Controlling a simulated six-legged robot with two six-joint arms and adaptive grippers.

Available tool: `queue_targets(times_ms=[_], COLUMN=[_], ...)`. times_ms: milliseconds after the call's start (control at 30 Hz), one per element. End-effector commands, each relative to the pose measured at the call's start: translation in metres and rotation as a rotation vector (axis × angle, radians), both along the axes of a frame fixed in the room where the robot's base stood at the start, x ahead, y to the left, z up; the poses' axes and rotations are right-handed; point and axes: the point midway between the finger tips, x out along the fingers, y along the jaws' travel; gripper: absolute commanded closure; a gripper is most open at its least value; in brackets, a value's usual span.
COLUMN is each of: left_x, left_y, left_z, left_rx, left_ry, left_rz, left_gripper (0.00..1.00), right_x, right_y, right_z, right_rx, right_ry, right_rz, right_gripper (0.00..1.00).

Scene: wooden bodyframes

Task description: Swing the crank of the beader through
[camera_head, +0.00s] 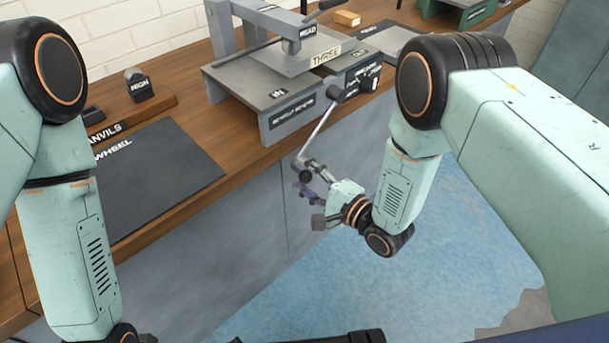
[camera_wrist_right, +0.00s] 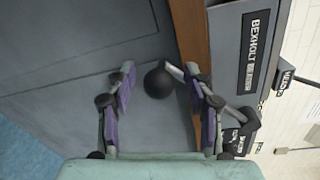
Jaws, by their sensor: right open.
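The beader (camera_head: 275,85) is a grey machine on the wooden bench, with a plate marked THREE. Its crank (camera_head: 318,130) is a thin silver rod that slants down from a black hub at the machine's front corner, out past the bench edge. The crank's lower end is at my right gripper (camera_head: 304,176). In the right wrist view, a round black knob (camera_wrist_right: 158,83) lies between the two open purple-padded fingers of that gripper (camera_wrist_right: 159,74).
A dark mat (camera_head: 155,178) marked WHEEL and a wooden anvils rack (camera_head: 130,117) lie left of the beader on the bench. A green machine (camera_head: 468,14) stands at the far right. The grey cabinet front (camera_head: 235,255) drops below the bench edge. Blue floor (camera_head: 440,270) is open to the right.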

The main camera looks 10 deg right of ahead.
Motion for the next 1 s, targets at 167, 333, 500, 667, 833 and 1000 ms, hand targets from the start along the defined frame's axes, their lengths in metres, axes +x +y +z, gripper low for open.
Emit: queue_targets(times_ms=[167, 333, 500, 667, 833, 1000], left_x=[0.0, 0.0, 0.0, 0.0, 0.0, 0.0], left_y=[0.0, 0.0, 0.0, 0.0, 0.0, 0.0], left_z=[0.0, 0.0, 0.0, 0.0, 0.0, 0.0], left_rx=[0.0, 0.0, 0.0, 0.0, 0.0, 0.0], left_ry=[0.0, 0.0, 0.0, 0.0, 0.0, 0.0], left_rz=[0.0, 0.0, 0.0, 0.0, 0.0, 0.0], left_gripper=[0.63, 0.63, 0.63, 0.63, 0.63, 0.63], right_x=[-0.022, -0.049, -0.072, -0.084, -0.088, -0.088], right_y=[-0.019, -0.043, -0.061, -0.07, -0.072, -0.072], right_z=[0.003, 0.006, 0.009, 0.011, 0.012, 0.012], right_rx=[0.002, 0.002, 0.001, 0.0, 0.001, 0.001], right_ry=[0.006, 0.008, 0.005, 0.004, 0.004, 0.004], right_rz=[-0.006, -0.007, -0.007, -0.003, -0.001, -0.001], right_gripper=[0.48, 0.48, 0.48, 0.48, 0.48, 0.48])
